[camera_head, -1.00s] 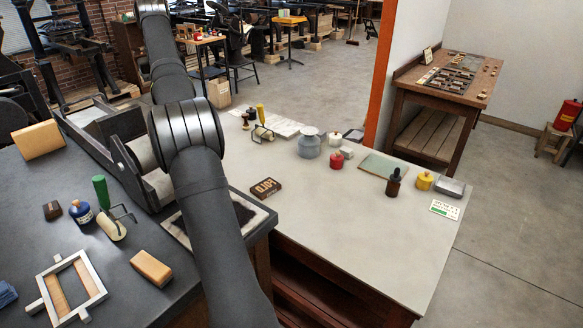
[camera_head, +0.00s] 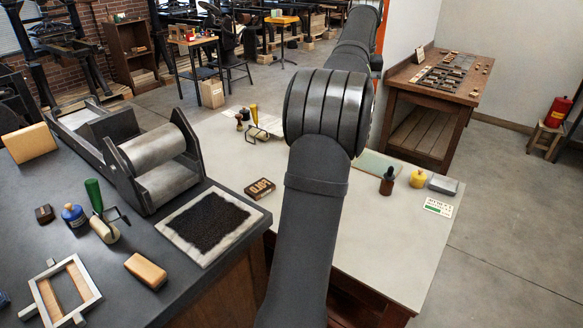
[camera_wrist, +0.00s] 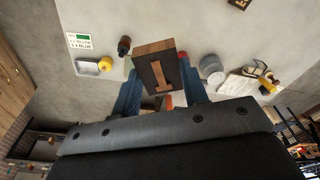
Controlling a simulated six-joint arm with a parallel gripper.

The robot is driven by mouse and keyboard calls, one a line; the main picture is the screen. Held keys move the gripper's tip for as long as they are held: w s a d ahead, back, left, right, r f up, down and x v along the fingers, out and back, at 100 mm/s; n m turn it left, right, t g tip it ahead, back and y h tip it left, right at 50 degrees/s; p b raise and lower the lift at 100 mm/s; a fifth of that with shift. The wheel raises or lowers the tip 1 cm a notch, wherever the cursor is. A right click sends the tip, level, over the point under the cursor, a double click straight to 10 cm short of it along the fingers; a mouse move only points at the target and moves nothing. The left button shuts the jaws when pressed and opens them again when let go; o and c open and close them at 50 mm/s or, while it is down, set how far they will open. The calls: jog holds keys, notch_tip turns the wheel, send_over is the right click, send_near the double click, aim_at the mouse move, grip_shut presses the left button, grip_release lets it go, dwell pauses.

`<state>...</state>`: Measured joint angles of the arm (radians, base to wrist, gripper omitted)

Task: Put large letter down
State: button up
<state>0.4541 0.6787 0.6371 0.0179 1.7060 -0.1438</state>
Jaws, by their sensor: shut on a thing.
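The large letter (camera_wrist: 152,72) is a wooden block with a dark face and a raised, wood-coloured letter that looks like an I. It shows in the wrist view, between the two blue fingers of my gripper (camera_wrist: 160,88). The gripper is shut on it, and the block appears held above the pale tabletop. In the head view my arm reaches over the pale table (camera_head: 390,250); the gripper and letter are hidden behind it.
On the pale table are a type block (camera_head: 259,189), a brown dropper bottle (camera_head: 387,182), a yellow jar (camera_head: 417,179), a metal tin (camera_head: 443,184) and a card (camera_head: 438,207). A roller press (camera_head: 160,160) and inked pad (camera_head: 206,224) stand left. The table's front right is clear.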

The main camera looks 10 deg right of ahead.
jog(key=s+d+m, duration=0.5)
jog(key=s+d, duration=1.5)
jog(key=s, duration=0.1)
send_over(394, 225)
jog(key=shift+h, duration=0.3)
jog(key=f, duration=3.5)
jog(key=shift+s+a+f, duration=0.15)
jog(key=shift+s+f, duration=0.1)
jog(key=shift+f, duration=2)
jog(key=o, duration=0.5)
jog(key=shift+f, duration=0.2)
jog(key=o, duration=0.5)
jog(key=shift+c, duration=0.2)
jog(key=shift+r, duration=0.15)
